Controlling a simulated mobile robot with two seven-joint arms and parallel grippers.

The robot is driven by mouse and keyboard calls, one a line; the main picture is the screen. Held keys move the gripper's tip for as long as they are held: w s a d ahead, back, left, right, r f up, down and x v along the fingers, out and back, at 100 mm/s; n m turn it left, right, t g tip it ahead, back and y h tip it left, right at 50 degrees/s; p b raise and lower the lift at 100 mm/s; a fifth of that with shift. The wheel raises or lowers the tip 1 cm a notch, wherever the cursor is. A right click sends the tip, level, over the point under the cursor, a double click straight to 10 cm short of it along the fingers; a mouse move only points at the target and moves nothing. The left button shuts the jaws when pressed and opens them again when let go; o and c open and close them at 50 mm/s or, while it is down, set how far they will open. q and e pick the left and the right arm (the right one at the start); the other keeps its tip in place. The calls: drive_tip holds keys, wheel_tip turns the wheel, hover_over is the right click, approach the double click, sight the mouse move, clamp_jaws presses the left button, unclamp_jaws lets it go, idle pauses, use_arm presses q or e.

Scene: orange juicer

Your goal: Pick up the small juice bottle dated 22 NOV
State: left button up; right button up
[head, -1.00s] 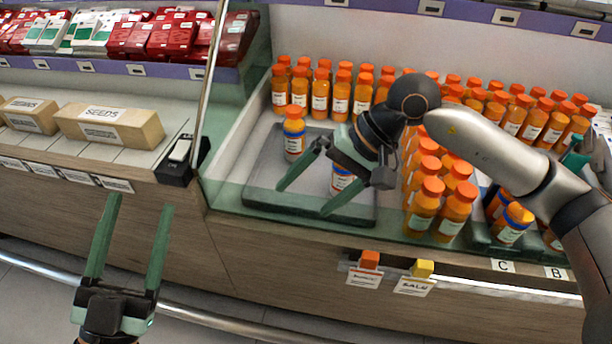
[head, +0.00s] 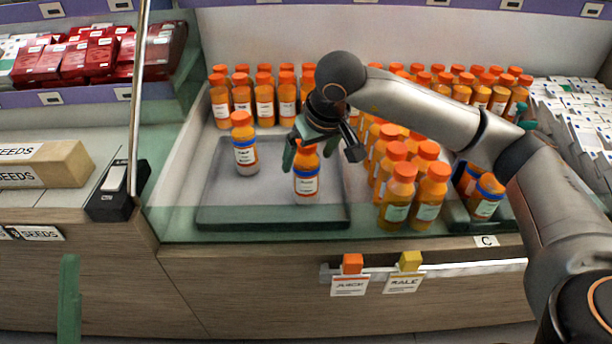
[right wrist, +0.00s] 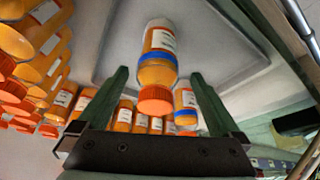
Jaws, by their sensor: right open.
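Two small orange juice bottles with blue bands and orange caps are on the grey tray (head: 225,215). One bottle (head: 243,155) is upright at the tray's back left; the other bottle (head: 306,184) is upright right of the middle. The date prints are too small to read. My right gripper (head: 308,158) is open above the second bottle, with its fingers near the cap. In the right wrist view, this bottle (right wrist: 158,65) shows between the spread fingers (right wrist: 160,74), with no clear contact. Only one finger of my left gripper (head: 69,300) shows at the lower left.
Rows of similar orange bottles (head: 397,196) stand close to the right of the tray and behind it. A clear low front panel edges the shelf, with orange and yellow tags (head: 409,262) below. A black box (head: 117,190) stands left.

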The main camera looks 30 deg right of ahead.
drive_tip(key=b+x, duration=0.2)
drive_tip(key=x, duration=0.3)
drive_tip(key=shift+s+d+f, duration=0.1)
drive_tip(key=shift+s+d, duration=0.05)
drive_tip(key=shift+c, duration=0.6)
clamp_jaws()
